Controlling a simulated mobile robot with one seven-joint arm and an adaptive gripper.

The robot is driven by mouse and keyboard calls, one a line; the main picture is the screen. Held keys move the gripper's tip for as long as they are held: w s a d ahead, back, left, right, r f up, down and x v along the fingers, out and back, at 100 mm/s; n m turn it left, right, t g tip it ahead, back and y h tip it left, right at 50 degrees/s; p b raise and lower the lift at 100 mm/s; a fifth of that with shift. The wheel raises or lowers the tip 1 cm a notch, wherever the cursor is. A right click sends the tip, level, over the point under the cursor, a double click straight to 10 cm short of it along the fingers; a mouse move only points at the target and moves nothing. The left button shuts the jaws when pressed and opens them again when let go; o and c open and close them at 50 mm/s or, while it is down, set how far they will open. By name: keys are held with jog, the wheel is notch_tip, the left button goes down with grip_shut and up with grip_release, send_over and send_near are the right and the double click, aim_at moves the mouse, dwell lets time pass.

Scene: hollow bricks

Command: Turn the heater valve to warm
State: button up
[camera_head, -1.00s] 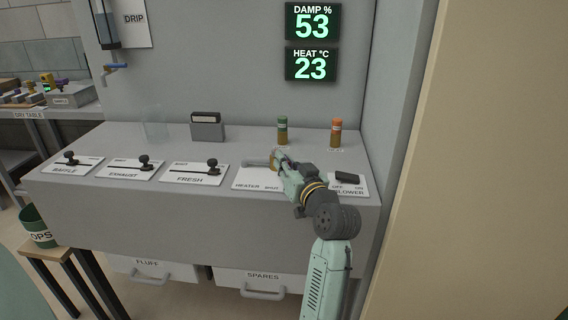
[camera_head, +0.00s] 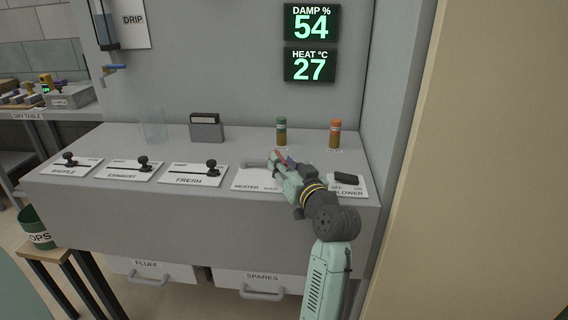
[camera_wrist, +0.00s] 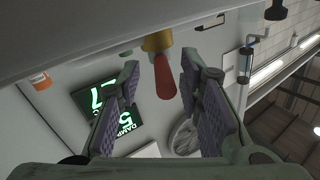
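The heater valve has a red handle (camera_wrist: 165,78) on a brass-coloured body (camera_wrist: 157,42), seen in the wrist view between my fingertips. In the head view a bit of the red handle (camera_head: 281,155) shows at the tip of my gripper (camera_head: 283,161), which hides most of the valve. My gripper (camera_wrist: 160,68) is open, with its purple-padded fingers on either side of the handle and gaps showing beside it. The HEATER label plate (camera_head: 246,184) is partly covered by my arm. The HEAT display (camera_head: 310,66) reads 27.
The DAMP display (camera_head: 312,22) reads 54. A green-capped bottle (camera_head: 281,131) and an orange-capped bottle (camera_head: 335,134) stand behind my gripper. The FRESH slider (camera_head: 212,166) is to the left, the BLOWER switch (camera_head: 347,179) to the right. A side wall rises at right.

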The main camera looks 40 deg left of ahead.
jog(key=v, duration=1.2)
jog(key=shift+a+f, duration=0.1)
